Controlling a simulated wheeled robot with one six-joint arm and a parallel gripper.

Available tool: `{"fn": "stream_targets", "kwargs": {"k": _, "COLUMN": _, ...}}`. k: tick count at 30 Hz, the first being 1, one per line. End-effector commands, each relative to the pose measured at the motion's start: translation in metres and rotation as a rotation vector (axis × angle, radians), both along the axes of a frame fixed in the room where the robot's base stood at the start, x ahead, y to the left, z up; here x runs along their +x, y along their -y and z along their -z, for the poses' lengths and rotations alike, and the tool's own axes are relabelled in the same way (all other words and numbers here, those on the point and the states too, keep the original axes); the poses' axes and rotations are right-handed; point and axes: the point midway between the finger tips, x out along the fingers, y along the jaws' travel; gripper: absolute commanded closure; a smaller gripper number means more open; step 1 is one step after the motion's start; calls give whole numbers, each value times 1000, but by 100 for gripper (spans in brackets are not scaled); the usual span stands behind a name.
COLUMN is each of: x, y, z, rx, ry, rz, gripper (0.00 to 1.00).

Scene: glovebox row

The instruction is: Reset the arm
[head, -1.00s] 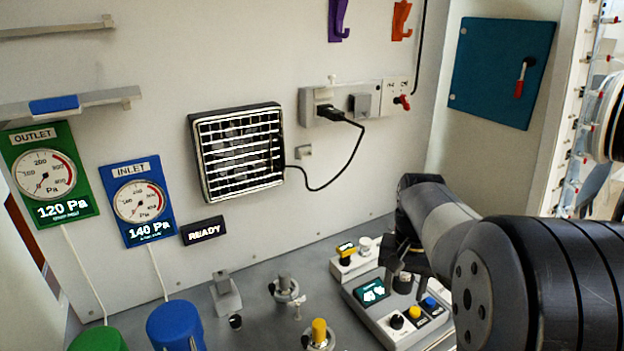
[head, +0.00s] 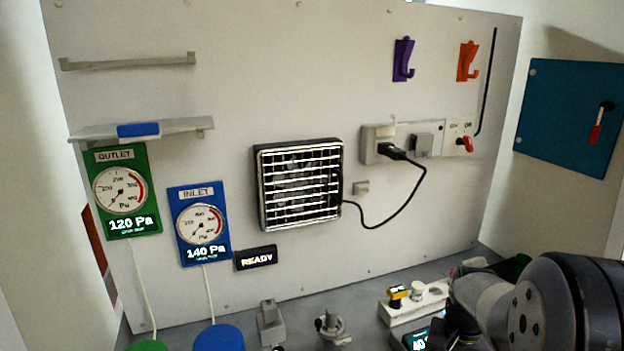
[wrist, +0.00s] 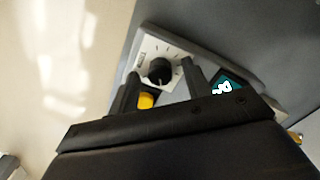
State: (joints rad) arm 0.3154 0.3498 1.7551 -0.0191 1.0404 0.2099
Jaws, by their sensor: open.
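My gripper (wrist: 160,70) is open in the wrist view, its two dark fingers spread on either side of a black knob (wrist: 159,71). Nothing is seen held. The knob sits on a white plate of the control box, with a yellow button (wrist: 146,100) by the left finger and a lit teal display (wrist: 226,86) right of the right finger. I cannot tell whether the fingers touch the box. In the head view my arm comes in from the lower right, and the dark gripper (head: 460,326) is partly cut off at the bottom edge, beside the display (head: 416,340).
A white block with a yellow-topped switch (head: 397,293) stands behind the gripper. A grey post (head: 270,322) and a fitting (head: 332,328) stand on the bench to the left. The back wall carries a vent (head: 300,185), a socket strip with a plugged cable, gauges and hooks.

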Motion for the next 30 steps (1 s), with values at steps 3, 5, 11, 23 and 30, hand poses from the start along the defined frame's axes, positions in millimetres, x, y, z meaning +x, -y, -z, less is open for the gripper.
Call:
{"fn": "stream_targets", "kwargs": {"k": 3, "x": 0, "y": 0, "z": -5, "rx": -1, "ry": 1, "rz": 16, "gripper": 53}}
{"fn": "stream_targets", "kwargs": {"k": 5, "x": 1, "y": 0, "z": -10, "rx": -1, "ry": 3, "rz": 27, "gripper": 53}}
{"fn": "stream_targets", "kwargs": {"k": 11, "x": 2, "y": 0, "z": -44, "rx": -2, "ry": 7, "rz": 26, "gripper": 53}}
{"fn": "stream_targets", "kwargs": {"k": 23, "x": 0, "y": -2, "z": -94, "rx": 2, "ry": -5, "rz": 26, "gripper": 53}}
{"fn": "stream_targets", "kwargs": {"k": 30, "x": 0, "y": -1, "z": -45, "rx": 2, "ry": -5, "rz": 26, "gripper": 53}}
